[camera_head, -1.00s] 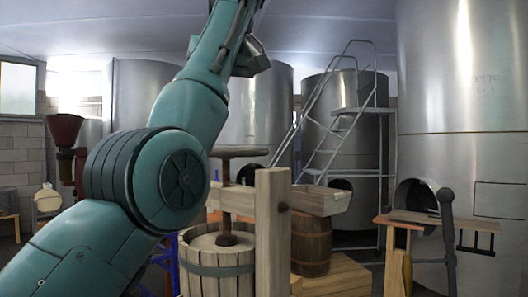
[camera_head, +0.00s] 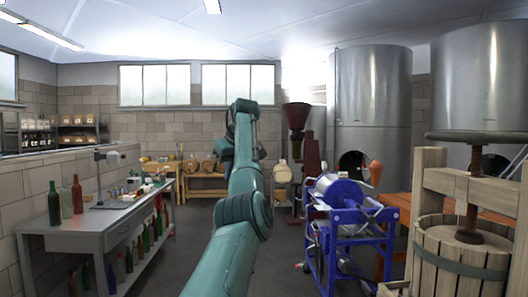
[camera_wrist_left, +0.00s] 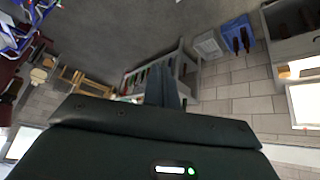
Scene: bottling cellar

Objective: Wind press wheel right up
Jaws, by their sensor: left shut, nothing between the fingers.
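The press stands at the right edge of the head view. Its wheel (camera_head: 478,137) is a flat dark disc on top of a rusty screw (camera_head: 471,190). The screw runs down through a pale wooden frame (camera_head: 455,183) to the slatted basket (camera_head: 450,262). The picture's edge cuts off the wheel's right side. My left gripper (camera_head: 226,150) is at the far end of my raised teal arm, well left of the wheel and apart from it. In the left wrist view its fingers (camera_wrist_left: 164,88) are together and empty. My right gripper is not in view.
A blue machine (camera_head: 345,215) on a wheeled frame stands between my left arm and the press. A grey bench (camera_head: 105,215) with bottles is at the left. Steel tanks (camera_head: 375,95) stand behind. Floor is clear between bench and arm.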

